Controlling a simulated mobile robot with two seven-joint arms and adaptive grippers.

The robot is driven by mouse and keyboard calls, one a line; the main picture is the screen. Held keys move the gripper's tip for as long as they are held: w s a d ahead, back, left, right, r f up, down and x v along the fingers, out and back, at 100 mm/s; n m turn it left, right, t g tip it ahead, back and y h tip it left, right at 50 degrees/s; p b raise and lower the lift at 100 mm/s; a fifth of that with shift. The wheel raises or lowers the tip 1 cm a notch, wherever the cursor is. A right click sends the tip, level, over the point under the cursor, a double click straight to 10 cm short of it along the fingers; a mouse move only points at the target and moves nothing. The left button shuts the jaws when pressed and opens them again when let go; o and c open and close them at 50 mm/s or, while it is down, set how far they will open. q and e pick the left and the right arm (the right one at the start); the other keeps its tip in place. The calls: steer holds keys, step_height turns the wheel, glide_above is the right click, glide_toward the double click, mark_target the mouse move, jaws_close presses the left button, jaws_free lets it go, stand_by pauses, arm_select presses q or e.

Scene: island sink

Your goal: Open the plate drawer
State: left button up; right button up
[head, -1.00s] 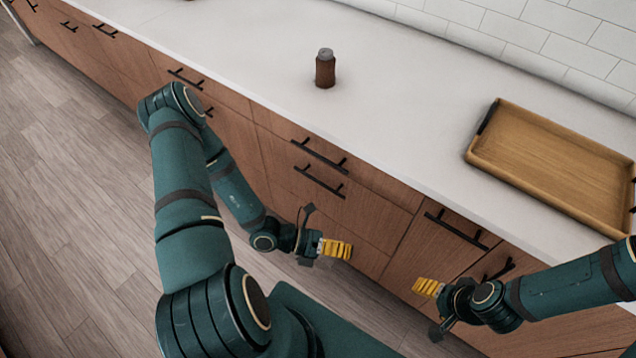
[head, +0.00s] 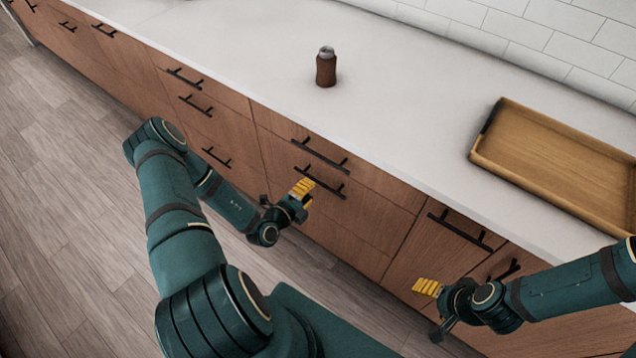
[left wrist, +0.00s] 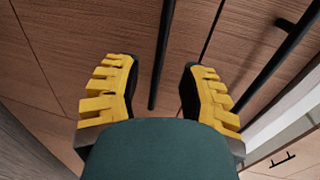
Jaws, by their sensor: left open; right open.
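My left gripper (head: 303,188) is open in front of the wooden drawer fronts, close to the left end of a black bar handle (head: 325,185) on the second drawer down. In the left wrist view, the open yellow fingers (left wrist: 160,70) stand on either side of a black handle bar (left wrist: 160,55); neither finger visibly touches it. Another handle (head: 320,155) sits on the top drawer just above. Both drawers look shut. No plates are visible, and no label shows which drawer is the plate drawer. My right gripper (head: 428,288) is open and empty by the cabinets at the right.
A white countertop (head: 240,45) runs above the drawers. More handled drawers (head: 215,125) lie to the left. The wooden floor (head: 60,190) at the left is clear.

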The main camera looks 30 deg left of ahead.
mark_target(318, 181)
arm_select(q)
steer(key=shift+b+x, duration=0.4)
steer(key=shift+x, duration=2.35)
jaws_close()
